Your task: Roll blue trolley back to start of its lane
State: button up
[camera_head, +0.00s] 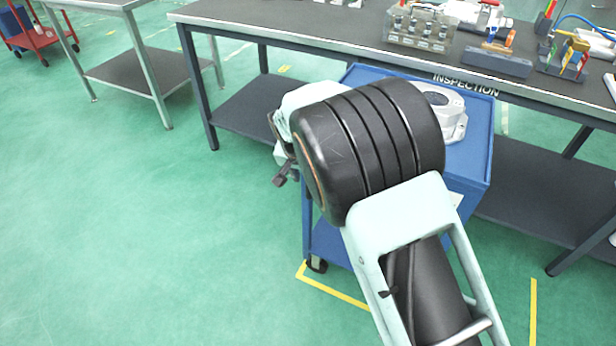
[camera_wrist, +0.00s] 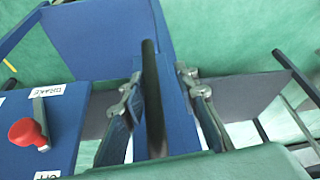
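The blue trolley (camera_head: 480,150) stands against the front of the inspection bench in the head view, partly hidden behind my arm. A grey casting (camera_head: 447,110) lies on its top. My gripper (camera_head: 283,168) is at the trolley's left side, mostly hidden by my wrist. In the wrist view my gripper (camera_wrist: 162,85) is open, with a dark upright bar (camera_wrist: 151,65), apparently the trolley's handle, between its fingers. Gaps show beside the bar. A blue panel (camera_wrist: 75,125) at the left carries a red-knobbed lever (camera_wrist: 27,132) and a label reading BRAKE.
The inspection bench (camera_head: 330,38) runs behind the trolley, carrying fixtures and tools. A smaller grey table (camera_head: 125,72) and a red cart (camera_head: 38,35) stand at far left. Yellow lines (camera_head: 335,288) mark the floor near the trolley. The green floor at left is clear.

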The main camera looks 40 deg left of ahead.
jog(key=shift+d, duration=0.15)
jog(key=shift+r, duration=0.15)
jog(key=v, duration=1.1)
jog(key=shift+r, duration=0.3)
jog(key=shift+s, duration=0.15)
